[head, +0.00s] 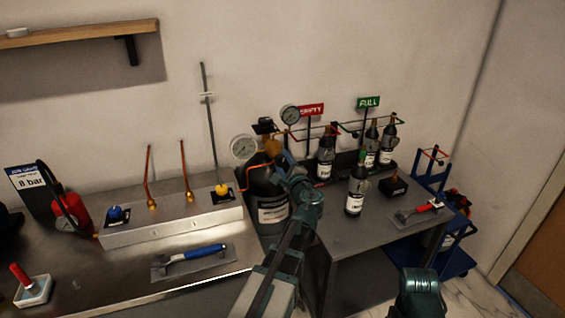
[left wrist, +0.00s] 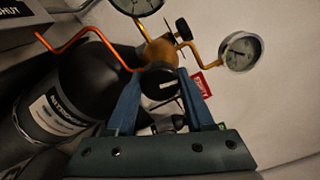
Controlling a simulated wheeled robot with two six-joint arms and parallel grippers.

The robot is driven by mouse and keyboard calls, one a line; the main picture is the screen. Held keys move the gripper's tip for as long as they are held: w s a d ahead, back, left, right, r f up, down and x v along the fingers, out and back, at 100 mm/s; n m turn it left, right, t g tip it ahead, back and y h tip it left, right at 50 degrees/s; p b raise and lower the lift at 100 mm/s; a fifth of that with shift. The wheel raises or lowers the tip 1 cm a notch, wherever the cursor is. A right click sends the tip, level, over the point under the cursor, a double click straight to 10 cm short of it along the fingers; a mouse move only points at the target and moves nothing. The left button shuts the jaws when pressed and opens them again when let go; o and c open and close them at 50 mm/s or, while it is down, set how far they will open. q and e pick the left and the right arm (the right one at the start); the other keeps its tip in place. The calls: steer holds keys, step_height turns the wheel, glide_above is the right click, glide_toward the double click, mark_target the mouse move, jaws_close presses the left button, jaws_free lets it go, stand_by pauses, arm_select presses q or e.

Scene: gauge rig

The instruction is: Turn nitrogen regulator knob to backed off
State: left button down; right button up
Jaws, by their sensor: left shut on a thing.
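The nitrogen regulator sits on top of a black nitrogen cylinder (head: 268,192), which also shows with its white label in the left wrist view (left wrist: 75,95). The regulator has a brass body (left wrist: 160,50) and two round gauges, one at the left (head: 243,147) and one higher at the right (head: 290,115). Its black knob (left wrist: 160,83) has a white mark on its face. My left gripper (head: 284,160) is shut on the knob, with one blue finger on each side of it in the left wrist view (left wrist: 158,92). In the head view the gripper hides the knob.
An orange pipe (head: 252,178) runs left from the regulator to a pale manifold (head: 170,222) on the bench. Small dark bottles (head: 355,190) stand on the grey table at the right, near red EMPTY (head: 311,110) and green FULL (head: 368,103) signs.

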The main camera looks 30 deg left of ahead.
arm_select(q)
steer(key=shift+n, duration=1)
steer(key=shift+c, duration=1.4)
jaws_free()
steer(key=v, duration=1.4)
